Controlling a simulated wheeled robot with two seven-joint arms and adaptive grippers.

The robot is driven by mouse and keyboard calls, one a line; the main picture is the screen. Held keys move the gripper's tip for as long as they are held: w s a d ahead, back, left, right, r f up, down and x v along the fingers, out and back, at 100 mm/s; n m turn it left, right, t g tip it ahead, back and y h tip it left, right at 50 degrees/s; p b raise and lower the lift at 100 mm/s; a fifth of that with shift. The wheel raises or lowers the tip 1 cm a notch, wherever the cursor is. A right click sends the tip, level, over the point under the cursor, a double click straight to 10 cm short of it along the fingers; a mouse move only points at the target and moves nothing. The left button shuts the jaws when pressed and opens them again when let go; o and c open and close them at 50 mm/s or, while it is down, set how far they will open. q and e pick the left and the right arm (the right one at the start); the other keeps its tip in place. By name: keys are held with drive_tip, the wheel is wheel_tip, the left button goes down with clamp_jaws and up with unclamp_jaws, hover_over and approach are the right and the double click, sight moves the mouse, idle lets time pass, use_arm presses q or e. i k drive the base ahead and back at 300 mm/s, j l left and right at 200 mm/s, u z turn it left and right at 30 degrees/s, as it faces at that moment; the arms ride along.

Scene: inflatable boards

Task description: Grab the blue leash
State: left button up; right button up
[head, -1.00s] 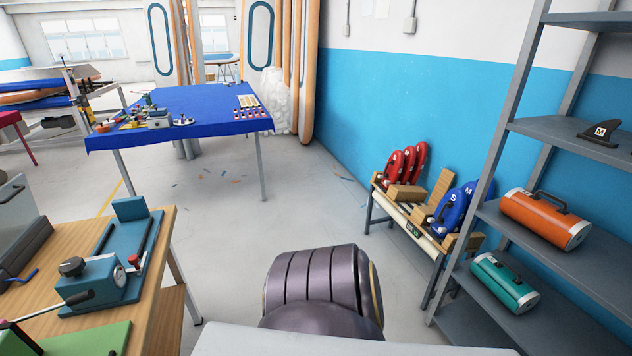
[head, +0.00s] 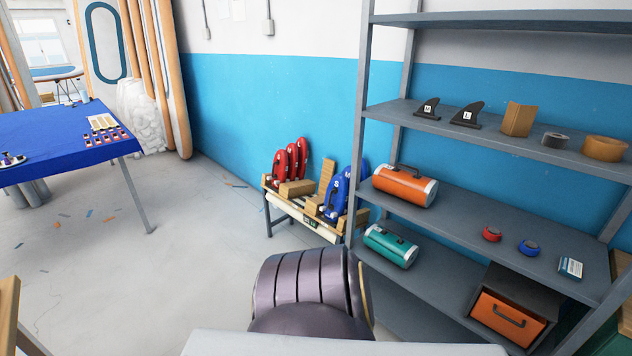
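A small blue coil (head: 528,247), which looks like the blue leash, lies on the middle shelf of the grey rack at the right. A similar red coil (head: 491,234) lies a little to its left, apart from it. A small pale box (head: 570,268) is to its right. Neither of my grippers is in view, so I cannot see what they hold.
The grey shelf rack (head: 470,262) also holds an orange cylinder case (head: 404,186), a teal case (head: 390,246) and fins (head: 466,115). A low bench (head: 318,233) with red and blue items stands left of it. A blue-covered table (head: 60,146) is at far left, with open floor between.

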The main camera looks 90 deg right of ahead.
sight(528, 247)
drive_tip(key=z, duration=1.55)
drive_tip(key=j+z, duration=0.15)
drive_tip(key=z, duration=2.6)
